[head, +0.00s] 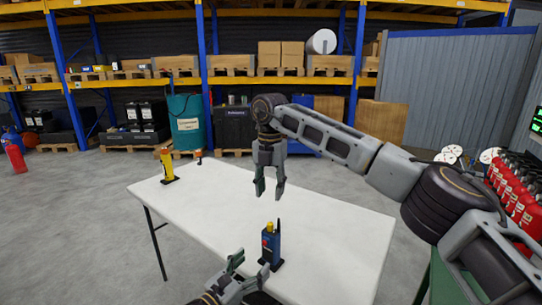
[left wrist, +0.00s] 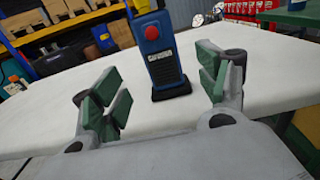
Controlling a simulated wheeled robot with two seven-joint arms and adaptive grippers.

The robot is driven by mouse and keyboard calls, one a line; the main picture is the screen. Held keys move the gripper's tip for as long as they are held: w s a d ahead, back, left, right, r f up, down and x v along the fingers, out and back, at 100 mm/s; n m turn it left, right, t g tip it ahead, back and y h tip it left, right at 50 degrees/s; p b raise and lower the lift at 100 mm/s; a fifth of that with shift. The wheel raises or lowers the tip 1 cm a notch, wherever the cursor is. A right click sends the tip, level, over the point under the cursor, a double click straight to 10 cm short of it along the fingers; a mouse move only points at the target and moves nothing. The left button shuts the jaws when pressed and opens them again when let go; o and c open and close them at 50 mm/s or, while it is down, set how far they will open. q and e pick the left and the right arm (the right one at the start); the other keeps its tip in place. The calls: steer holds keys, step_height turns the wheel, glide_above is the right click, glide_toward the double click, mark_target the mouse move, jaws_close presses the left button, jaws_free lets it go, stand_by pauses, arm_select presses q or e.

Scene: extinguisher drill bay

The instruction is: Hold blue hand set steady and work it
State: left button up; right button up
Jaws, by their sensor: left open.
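The blue hand set (head: 271,247) stands upright on a small dark base on the white table (head: 330,225), near its front edge. It has a black antenna and a yellow part on top. In the left wrist view the blue hand set (left wrist: 163,62) shows a red button and a dark panel with a label. My left gripper (head: 251,266) is open, just in front of the hand set. In the left wrist view its fingers (left wrist: 160,85) lie either side of the hand set, apart from it. My right gripper (head: 269,190) is open and empty, pointing down above and behind the hand set.
A yellow hand set (head: 166,166) stands at the table's far left, with a small orange item (head: 198,157) nearby. Red extinguishers (head: 515,190) stand at the right. The table's left and middle are clear. Shelving (head: 235,80) is behind.

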arm_select(q)
steer(key=shift+v, duration=1.1)
steer(key=shift+s, duration=0.1)
